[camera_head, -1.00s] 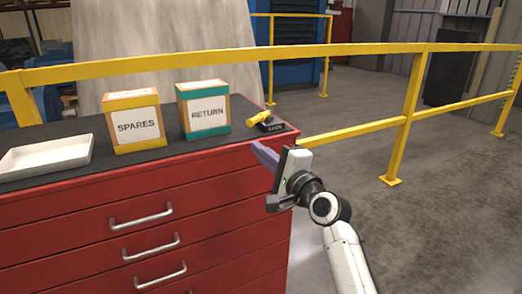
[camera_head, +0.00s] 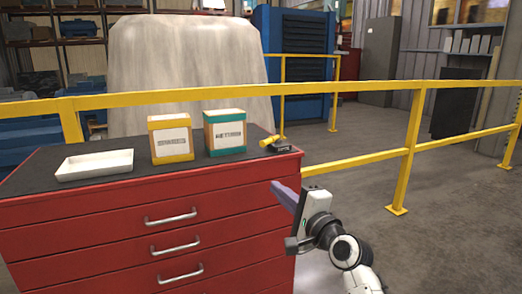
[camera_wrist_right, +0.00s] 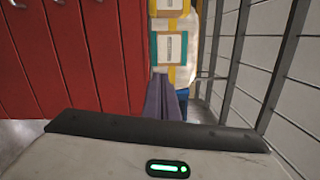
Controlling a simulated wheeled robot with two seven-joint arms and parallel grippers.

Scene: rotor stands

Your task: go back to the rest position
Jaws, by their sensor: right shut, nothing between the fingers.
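My right gripper (camera_head: 283,192) is in front of the right end of the red drawer cabinet (camera_head: 100,217), below its top edge. Its purple-grey fingers are shut with nothing between them; they also show in the right wrist view (camera_wrist_right: 161,98). The gripper appears apart from the cabinet. My left gripper is not in view.
On the cabinet's dark top stand a white tray (camera_head: 95,165), a yellow SPARES box (camera_head: 171,139), a teal RETURN box (camera_head: 225,132) and a small yellow-and-black item (camera_head: 273,144). A yellow railing (camera_head: 410,150) runs behind. The floor at right is clear.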

